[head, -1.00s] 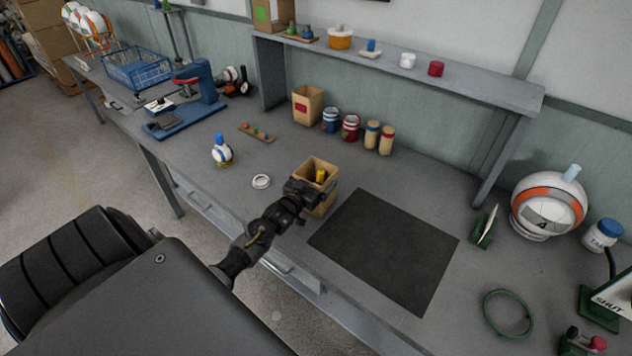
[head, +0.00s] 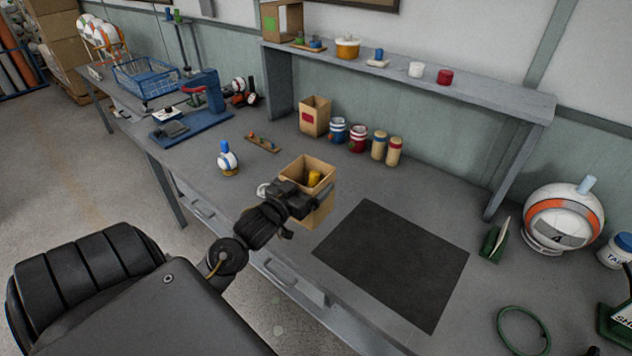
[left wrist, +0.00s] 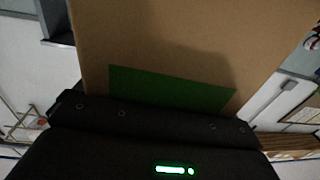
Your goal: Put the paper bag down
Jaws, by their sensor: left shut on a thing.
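The open-topped brown paper bag (head: 322,206) is upright in the head view, near the bench's front edge and left of the dark mat (head: 392,262). A yellow item (head: 315,178) shows inside it. My left gripper (head: 300,196) is shut on the bag at its near side. In the left wrist view the bag's brown wall (left wrist: 190,40) and a green patch (left wrist: 170,90) fill the space before the gripper. Whether the bag's base touches the bench cannot be told. My right gripper is not in view.
A white ring (head: 263,190) lies just behind my left gripper. Another paper bag (head: 314,115), jars and canisters stand at the back. The dark mat is bare.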

